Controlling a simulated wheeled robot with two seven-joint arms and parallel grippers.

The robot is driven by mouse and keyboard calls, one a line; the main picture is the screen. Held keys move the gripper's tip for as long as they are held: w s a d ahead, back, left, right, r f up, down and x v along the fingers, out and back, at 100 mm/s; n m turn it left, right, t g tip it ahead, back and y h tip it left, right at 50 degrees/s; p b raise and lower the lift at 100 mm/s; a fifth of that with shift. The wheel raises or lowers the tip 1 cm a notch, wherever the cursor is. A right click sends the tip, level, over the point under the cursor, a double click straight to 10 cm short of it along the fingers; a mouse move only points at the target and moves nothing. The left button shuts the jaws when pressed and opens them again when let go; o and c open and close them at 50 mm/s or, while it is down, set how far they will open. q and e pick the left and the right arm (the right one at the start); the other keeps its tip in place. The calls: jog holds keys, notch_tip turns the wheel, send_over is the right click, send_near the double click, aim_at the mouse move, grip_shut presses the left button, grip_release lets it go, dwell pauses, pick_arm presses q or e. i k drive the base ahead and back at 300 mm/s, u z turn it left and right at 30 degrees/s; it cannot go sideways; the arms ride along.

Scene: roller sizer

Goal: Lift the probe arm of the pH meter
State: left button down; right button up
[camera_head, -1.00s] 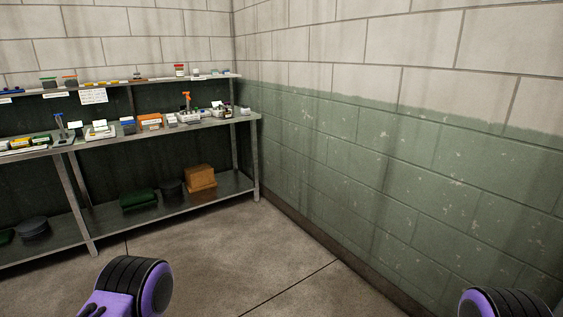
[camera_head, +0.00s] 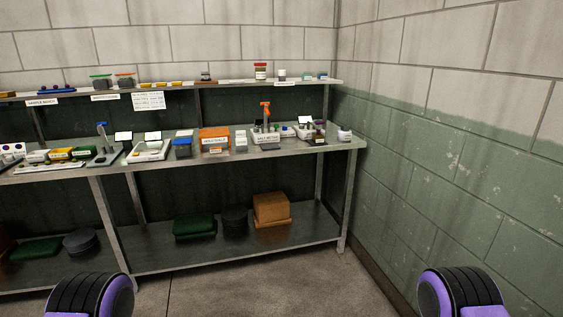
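I cannot tell for sure which device is the pH meter. One candidate is a small dark stand with an upright blue-topped post (camera_head: 102,135) on the bench's left part, beside a white device with a pale display (camera_head: 150,148). Another is a white unit (camera_head: 272,135) farther right, with an upright orange-topped piece (camera_head: 265,110) and a pale display near it. Their details are too small to read. Only purple and black parts of my two arms show at the bottom left and bottom right. Both grippers are out of view, far from the bench items.
A metal bench (camera_head: 345,145) stands against the back wall, with an upper shelf (camera_head: 220,84) and a lower shelf (camera_head: 150,257). An orange box (camera_head: 214,138) and a blue container (camera_head: 182,148) stand on it. A block wall (camera_head: 450,170) closes the right. The floor before the bench is clear.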

aim_at(318, 128)
jog(key=z, duration=0.35)
jog(key=i, duration=2.15)
jog(key=z, duration=0.6)
